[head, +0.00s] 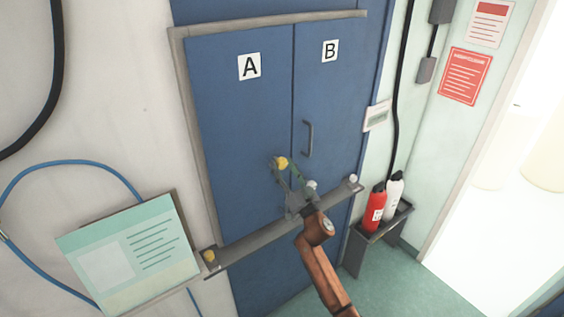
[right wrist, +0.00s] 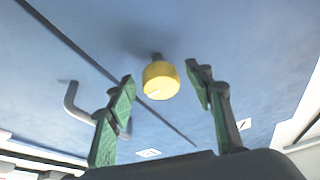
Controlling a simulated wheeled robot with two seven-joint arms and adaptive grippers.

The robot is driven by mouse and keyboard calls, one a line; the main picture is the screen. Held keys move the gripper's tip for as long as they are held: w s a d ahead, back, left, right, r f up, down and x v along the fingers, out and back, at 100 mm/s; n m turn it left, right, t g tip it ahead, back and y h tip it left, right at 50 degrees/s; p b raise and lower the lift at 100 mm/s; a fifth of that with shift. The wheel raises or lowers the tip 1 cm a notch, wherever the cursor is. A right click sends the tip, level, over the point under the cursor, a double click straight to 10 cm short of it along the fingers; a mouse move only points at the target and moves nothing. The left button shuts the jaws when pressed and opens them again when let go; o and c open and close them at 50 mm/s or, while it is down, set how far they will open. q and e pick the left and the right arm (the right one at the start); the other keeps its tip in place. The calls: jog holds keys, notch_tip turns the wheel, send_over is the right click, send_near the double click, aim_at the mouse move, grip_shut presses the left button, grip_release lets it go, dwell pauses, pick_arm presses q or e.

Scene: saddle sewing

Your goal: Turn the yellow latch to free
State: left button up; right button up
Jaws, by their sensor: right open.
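The yellow latch (head: 281,162) is a round yellow knob on blue door A (head: 235,140), close to the seam with door B. My right gripper (head: 286,174) is in front of it and open, with green-padded fingers. In the right wrist view, the yellow latch (right wrist: 160,80) sits between the two open fingertips, and gaps show on both sides. A short dark stem joins it to the door, and a small pale mark shows on its face. My left gripper is out of view.
A grey bar (head: 265,240) runs across below the latch, with a small yellow piece (head: 209,256) at its left end and a white knob (head: 353,179) at its right. Door B has a handle (head: 308,139). A red extinguisher (head: 376,208) stands right. A green board (head: 133,255) is left.

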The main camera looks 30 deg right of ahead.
jog(key=shift+w+r, duration=0.25)
jog(key=shift+w, duration=0.35)
jog(key=shift+c, duration=0.7)
jog(key=c, duration=0.9)
jog(key=shift+d, duration=0.15)
jog(key=shift+c, duration=0.6)
